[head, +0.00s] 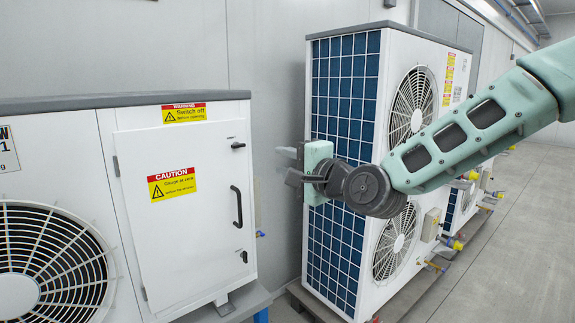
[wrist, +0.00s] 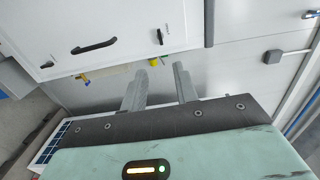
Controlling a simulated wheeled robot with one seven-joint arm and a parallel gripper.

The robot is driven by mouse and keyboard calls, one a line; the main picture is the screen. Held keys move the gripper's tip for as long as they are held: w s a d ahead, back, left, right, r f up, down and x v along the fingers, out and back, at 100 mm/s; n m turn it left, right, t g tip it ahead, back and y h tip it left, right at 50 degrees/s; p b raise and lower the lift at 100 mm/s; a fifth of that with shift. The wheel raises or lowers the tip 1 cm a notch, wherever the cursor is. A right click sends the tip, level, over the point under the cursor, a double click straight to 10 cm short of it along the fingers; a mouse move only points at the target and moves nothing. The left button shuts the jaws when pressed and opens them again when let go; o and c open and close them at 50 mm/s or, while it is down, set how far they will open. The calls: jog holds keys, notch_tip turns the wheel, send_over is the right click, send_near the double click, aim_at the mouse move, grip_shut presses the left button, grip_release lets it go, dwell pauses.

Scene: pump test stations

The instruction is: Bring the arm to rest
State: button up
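My gripper (head: 288,166) is in the middle of the head view, at the end of my raised, outstretched green arm. It points left, towards the gap between two white pump units. In the wrist view, the two grey fingers of my gripper (wrist: 160,82) stand apart with nothing between them. No contact with anything around it shows.
A white cabinet (head: 219,267) with a shut door and black handle (head: 236,206) stands at left. A taller unit (head: 345,95) with a blue grille and fans stands behind my gripper. The wall carries a grey box (wrist: 272,56). Floor (head: 510,240) at right is clear.

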jog(key=shift+s+d, duration=0.1)
jog(key=s+a+f+n+g+h+p, duration=0.35)
jog(key=s+f+n+g, duration=0.5)
jog(key=s, duration=0.45)
jog(key=s+d+f+n+g+h, duration=0.1)
jog(key=s+d+n+g+h, duration=0.1)
jog(key=s, duration=0.5)
jog(key=s+d+f+n+g+h+p, duration=0.1)
jog(key=s+d+n+g+h, duration=0.1)
jog(key=s+d+n, duration=0.2)
jog(key=s+d+f+n+g+h+p, duration=0.1)
jog(key=s+d+n, duration=0.3)
jog(key=s, duration=0.7)
jog(key=d+g+h, duration=0.1)
jog(key=d, duration=0.1)
jog(key=shift+s+d+f, duration=0.15)
jog(key=shift+d+f, duration=0.05)
jog(key=shift+d, duration=0.1)
